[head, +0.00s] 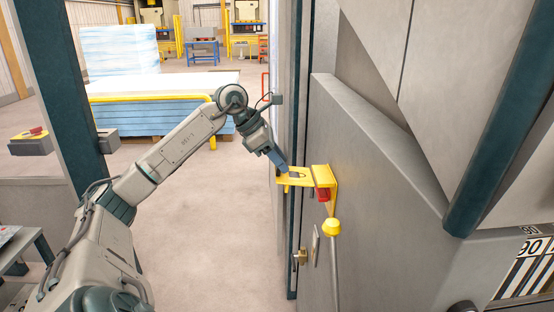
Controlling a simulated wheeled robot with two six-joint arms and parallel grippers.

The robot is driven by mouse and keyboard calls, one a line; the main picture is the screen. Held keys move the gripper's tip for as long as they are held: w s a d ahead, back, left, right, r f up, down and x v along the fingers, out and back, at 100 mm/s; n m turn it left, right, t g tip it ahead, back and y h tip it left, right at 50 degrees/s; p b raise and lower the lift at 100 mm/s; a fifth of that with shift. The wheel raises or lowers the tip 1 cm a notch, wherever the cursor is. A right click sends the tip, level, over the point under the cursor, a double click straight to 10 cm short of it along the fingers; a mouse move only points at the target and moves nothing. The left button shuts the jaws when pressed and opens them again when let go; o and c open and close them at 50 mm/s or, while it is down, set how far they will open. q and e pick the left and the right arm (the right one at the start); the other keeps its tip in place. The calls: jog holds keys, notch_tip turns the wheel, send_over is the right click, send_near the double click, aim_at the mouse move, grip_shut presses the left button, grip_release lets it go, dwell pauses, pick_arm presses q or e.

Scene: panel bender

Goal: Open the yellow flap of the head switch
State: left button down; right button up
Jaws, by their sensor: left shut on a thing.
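The head switch is on the grey machine panel (375,215) right of centre. Its yellow flap (297,179) sticks out to the left of a yellow bracket (326,178) with a red block (322,193) at its front. My left gripper (284,169) reaches in from the left and is shut on the flap's outer part. The fingertips partly cover the flap there. My right gripper is not in view.
A yellow knob (332,227) on a thin rod stands just below the bracket. A brass-coloured latch (300,257) sits lower on the panel's edge. A dark green post (62,85) stands at the left. The floor between is clear.

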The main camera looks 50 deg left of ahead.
pick_arm(q)
jog(key=shift+w+d+r, duration=0.1)
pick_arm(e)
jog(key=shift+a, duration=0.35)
pick_arm(q)
jog(key=c, duration=1.2)
grip_release()
jog(key=o, duration=0.3)
jog(key=shift+w+d, duration=0.15)
jog(key=shift+o, duration=0.3)
jog(key=shift+w+d, duration=0.25)
jog(key=shift+w, duration=0.05)
jog(key=shift+s+a, duration=0.2)
jog(key=b+v, duration=0.1)
jog(key=v, duration=0.9)
jog(key=shift+r+b, duration=0.25)
jog(key=shift+b, duration=0.1)
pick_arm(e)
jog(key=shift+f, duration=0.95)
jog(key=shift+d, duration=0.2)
